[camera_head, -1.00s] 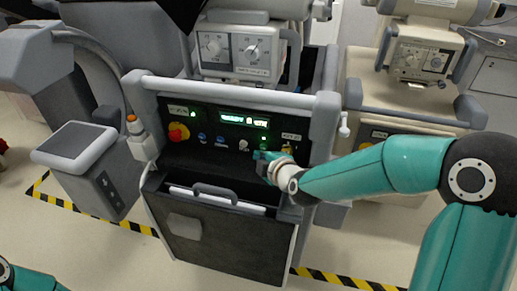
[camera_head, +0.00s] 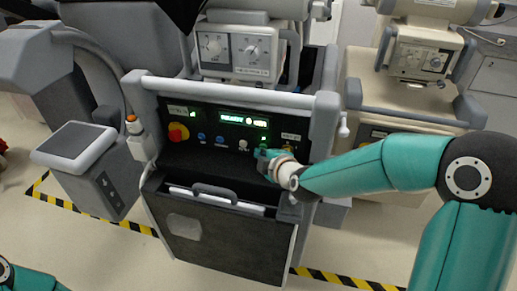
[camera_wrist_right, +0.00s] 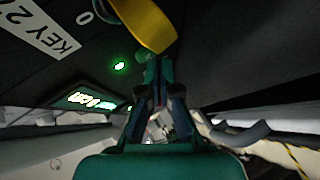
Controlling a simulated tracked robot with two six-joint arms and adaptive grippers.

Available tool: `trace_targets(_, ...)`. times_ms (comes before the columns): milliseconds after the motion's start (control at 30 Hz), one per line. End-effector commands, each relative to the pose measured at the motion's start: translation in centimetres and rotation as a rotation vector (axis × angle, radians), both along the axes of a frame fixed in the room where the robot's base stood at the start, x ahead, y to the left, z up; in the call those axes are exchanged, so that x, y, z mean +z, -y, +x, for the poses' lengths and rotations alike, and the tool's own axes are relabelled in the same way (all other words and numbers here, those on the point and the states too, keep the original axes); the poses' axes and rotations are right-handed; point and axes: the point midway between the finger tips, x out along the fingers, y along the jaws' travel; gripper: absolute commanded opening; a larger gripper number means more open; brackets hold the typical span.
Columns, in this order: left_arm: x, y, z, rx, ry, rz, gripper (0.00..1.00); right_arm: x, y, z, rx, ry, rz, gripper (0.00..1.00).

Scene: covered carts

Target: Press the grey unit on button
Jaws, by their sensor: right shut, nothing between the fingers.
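The grey unit (camera_head: 230,91) is a cart with a black control panel (camera_head: 177,153) facing me. The panel has a red knob on yellow (camera_head: 178,133), small blue buttons (camera_head: 202,136), a whitish button (camera_head: 243,144) and a lit green display (camera_head: 243,120). I cannot tell which control is the on button. My right gripper (camera_head: 263,156) is shut and empty at the panel's lower right. In the right wrist view, its closed fingers (camera_wrist_right: 153,75) point toward a yellow key-like part (camera_wrist_right: 146,22); contact is unclear. A green light (camera_wrist_right: 119,66) glows beside them. My left gripper is out of view.
A drawer handle (camera_head: 215,190) sticks out below the panel. A white-and-orange post (camera_head: 134,135) stands at its left edge. A beige machine (camera_head: 372,90) stands to the right. Yellow-black tape (camera_head: 330,279) marks the floor, with clear floor at lower right.

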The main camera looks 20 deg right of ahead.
Motion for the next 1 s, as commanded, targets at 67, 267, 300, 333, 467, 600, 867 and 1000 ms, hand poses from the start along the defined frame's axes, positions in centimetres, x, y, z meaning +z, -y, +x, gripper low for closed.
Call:
trace_targets(67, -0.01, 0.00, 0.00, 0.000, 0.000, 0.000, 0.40, -0.01, 0.06, 0.09, 0.000, 0.000, 0.000, 0.00)
trace_targets(267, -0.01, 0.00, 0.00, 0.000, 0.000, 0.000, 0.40, -0.02, 0.18, 0.29, 0.000, 0.000, 0.000, 0.00)
trace_targets(300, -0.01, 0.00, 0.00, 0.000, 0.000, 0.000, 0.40, -0.01, 0.21, 0.34, 0.000, 0.000, 0.000, 0.00)
trace_targets(333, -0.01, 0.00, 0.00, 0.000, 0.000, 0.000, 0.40, -0.01, 0.23, 0.36, 0.000, 0.000, 0.000, 0.00)
trace_targets(467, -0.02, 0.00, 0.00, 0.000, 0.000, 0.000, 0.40, -0.01, 0.32, 0.50, 0.000, 0.000, 0.000, 0.00)
trace_targets(600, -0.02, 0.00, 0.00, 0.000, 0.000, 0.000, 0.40, -0.01, 0.42, 0.65, 0.000, 0.000, 0.000, 0.00)
trace_targets(867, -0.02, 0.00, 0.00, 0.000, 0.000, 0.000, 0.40, -0.01, 0.43, 0.67, 0.000, 0.000, 0.000, 0.00)
trace_targets(1000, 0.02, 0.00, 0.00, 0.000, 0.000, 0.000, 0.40, 0.01, 0.31, 0.52, 0.000, 0.000, 0.000, 0.00)
